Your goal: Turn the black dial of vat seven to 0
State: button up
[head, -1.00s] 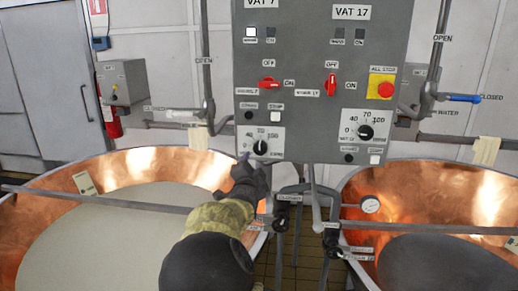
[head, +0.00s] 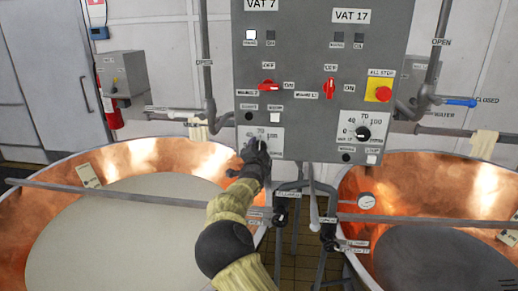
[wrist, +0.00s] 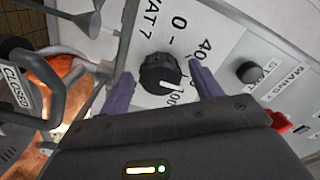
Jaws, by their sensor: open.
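The black dial of vat seven (wrist: 160,73) sits on a white scale plate (head: 274,136) at the lower left of the grey control panel. In the wrist view its white pointer mark is turned toward the 100 end of the scale, away from the 0. My gripper (wrist: 160,88) is open, with one purple finger on each side of the dial. I cannot tell whether the fingers touch it. In the head view my gripper (head: 256,148) hides most of the dial.
Vat 17's dial (head: 363,133) is to the right on the same panel (head: 305,100). Red switches (head: 267,85) and a red all-stop button (head: 383,94) are above. Copper vats (head: 150,165) stand below, with a rail (head: 110,193) and pipes in front.

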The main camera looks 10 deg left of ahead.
jog(key=shift+c, duration=0.5)
jog(key=c, duration=0.9)
jog(key=shift+f, duration=0.1)
jog(key=shift+f+n+b, duration=0.1)
jog(key=shift+n+b, duration=0.2)
jog(key=shift+b, duration=0.15)
jog(key=shift+d+f+n+b, duration=0.1)
jog(key=shift+n+b, duration=5.4)
jog(key=shift+n, duration=3.1)
